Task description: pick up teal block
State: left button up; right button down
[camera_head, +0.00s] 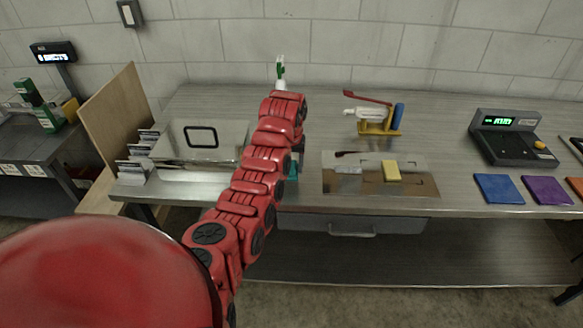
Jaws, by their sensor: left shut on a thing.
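The teal block (293,171) shows only as a small teal patch at the right edge of my red left arm, near the front edge of the grey workbench (460,190). The arm hides the rest of it. My left gripper (297,156) is mostly hidden behind the forearm, pointing down, and is shut on the teal block. I cannot tell whether the block touches the bench. My right gripper is not in view.
Blue (498,189) and purple (546,190) squares lie farther right, below a scale (512,140). A yellow stand (379,126) is behind.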

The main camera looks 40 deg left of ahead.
pick_arm(q)
jog(key=s+d+p, duration=0.1)
jog(key=s, duration=0.1)
jog(key=s+p, duration=0.2)
jog(key=s+d+r+p, duration=0.1)
jog(key=s, duration=0.1)
jog(key=shift+s+d+r+p, duration=0.1)
jog(key=shift+s+d+p, duration=0.05)
jog(key=shift+d+p, duration=0.2)
jog(key=s+d, duration=0.2)
jog(key=s, duration=0.5)
jog(key=shift+d+r+p, duration=0.15)
jog(key=shift+d+p, duration=0.15)
jog(key=shift+p, duration=0.1)
